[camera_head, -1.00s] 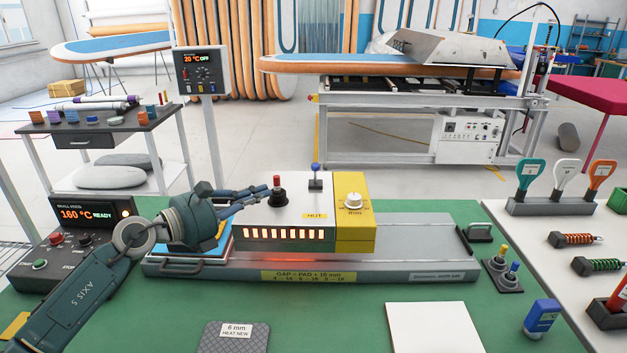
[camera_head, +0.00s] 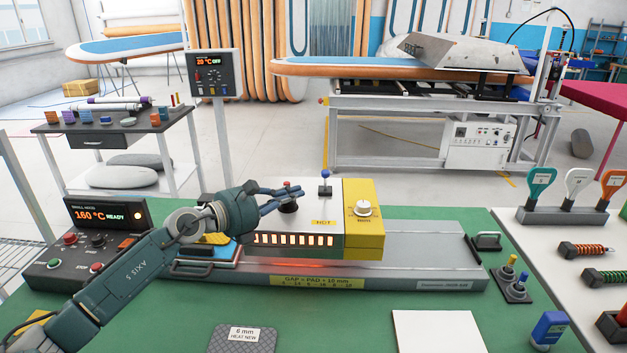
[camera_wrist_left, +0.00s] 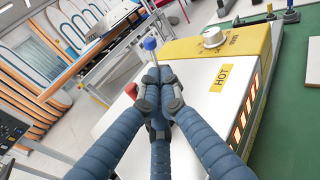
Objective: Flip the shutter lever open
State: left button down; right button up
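A small lever with a blue knob (camera_head: 326,175) stands upright on the white top of the heater box (camera_head: 317,206). A red-topped black knob (camera_head: 287,184) stands left of it. My left gripper (camera_head: 296,193) is over the left part of the box top, overlapping the red-topped knob in the head view and left of the blue lever. In the left wrist view, the blue knob (camera_wrist_left: 150,44) shows just beyond the fingertips (camera_wrist_left: 160,88), apart from them in the picture. The fingers are close together; their opening is unclear and nothing is seen held. My right gripper is out of view.
The heater box has a yellow end with a white dial (camera_head: 363,208) and a glowing front. It sits over a grey rail (camera_head: 420,277) on the green bench. A control panel (camera_head: 105,215) reading 160 °C stands left. A white sheet (camera_head: 437,331) lies in front.

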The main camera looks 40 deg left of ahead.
aim_at(325, 181)
pick_arm(q)
jog(key=shift+r+p+x, duration=0.2)
jog(key=shift+p+x, duration=0.15)
jog(key=shift+x, duration=0.75)
jog(key=shift+r+p+x, duration=0.2)
jog(key=shift+p+x, duration=0.15)
jog(key=shift+x, duration=0.75)
jog(key=shift+r+p+x, duration=0.25)
jog(key=shift+p+x, duration=0.1)
jog(key=shift+x, duration=0.75)
